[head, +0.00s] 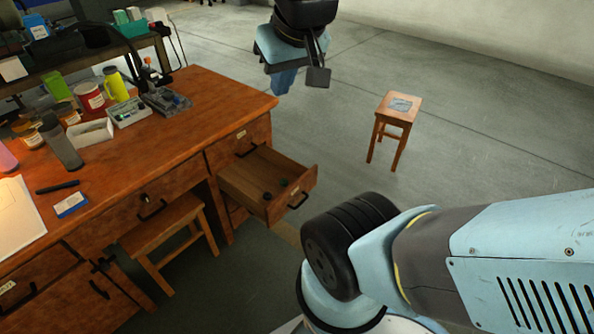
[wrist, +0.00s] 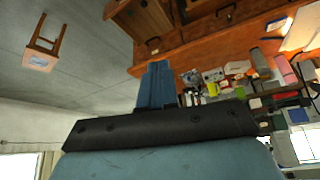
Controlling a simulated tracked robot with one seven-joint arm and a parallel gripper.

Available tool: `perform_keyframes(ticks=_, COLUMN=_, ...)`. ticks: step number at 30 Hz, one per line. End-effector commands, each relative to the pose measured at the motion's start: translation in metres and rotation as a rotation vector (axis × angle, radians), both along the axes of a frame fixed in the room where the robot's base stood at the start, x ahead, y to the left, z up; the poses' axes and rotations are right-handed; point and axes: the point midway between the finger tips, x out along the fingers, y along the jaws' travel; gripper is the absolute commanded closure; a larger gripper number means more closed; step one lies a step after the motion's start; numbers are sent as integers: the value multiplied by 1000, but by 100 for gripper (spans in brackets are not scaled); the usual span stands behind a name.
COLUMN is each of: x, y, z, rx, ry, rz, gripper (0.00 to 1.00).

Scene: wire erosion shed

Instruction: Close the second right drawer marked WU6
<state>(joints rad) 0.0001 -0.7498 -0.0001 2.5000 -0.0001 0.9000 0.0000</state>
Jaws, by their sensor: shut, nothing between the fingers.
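The desk's right pedestal has one drawer (head: 268,185) pulled well out, below a shut top drawer (head: 238,140). This second drawer has a dark handle (head: 298,200) on its front and small dark round items inside. I cannot read a WU6 mark. The open drawer also shows at the top of the wrist view (wrist: 148,18). My gripper (head: 283,88) is raised beyond the desk's right end, apart from the drawer. In the wrist view its blue fingers (wrist: 157,72) are together, with nothing between them.
The wooden desk top (head: 190,110) carries jars, bottles, trays and a small device. A stool (head: 165,235) stands under the desk. Another stool (head: 398,108) with a grey item on it stands on open floor to the right. The floor between the drawer and that stool is clear.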

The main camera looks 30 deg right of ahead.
Motion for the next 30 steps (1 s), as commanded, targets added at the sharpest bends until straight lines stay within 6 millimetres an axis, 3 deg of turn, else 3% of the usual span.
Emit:
perform_keyframes(ticks=11, x=11, y=-1, z=-4, rx=24, ry=43, rz=-28, gripper=100)
perform_keyframes(ticks=13, x=20, y=11, z=-9, rx=46, ry=81, rz=-52, gripper=100)
perform_keyframes(ticks=16, x=37, y=10, z=-18, rx=89, ry=145, rz=-96, gripper=100)
perform_keyframes(ticks=30, x=117, y=-22, z=-79, rx=362, ry=425, rz=-329, gripper=100)
